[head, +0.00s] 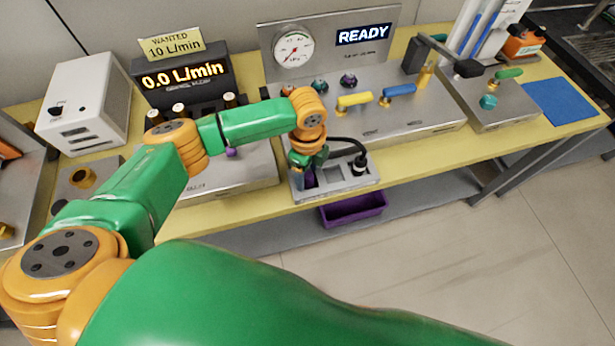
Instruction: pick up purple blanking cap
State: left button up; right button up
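A small purple piece (309,178), which looks like the purple blanking cap, sits in the left part of a grey metal holder (335,194) at the bench's front edge. My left gripper (307,166) points down right above it, and its fingers partly hide it. I cannot tell whether the fingers touch it or how far apart they are. Another purple piece (232,152) shows on the metal panel to the left, partly behind my arm. My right gripper is out of view.
A black plug with a cable (360,163) stands in the holder's right part. A purple bin (354,207) hangs below the bench edge. Behind are a gauge (293,49), yellow (354,99) and blue (399,90) handles, and a flow display (185,77).

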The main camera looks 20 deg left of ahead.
pick_arm(q)
grip_shut()
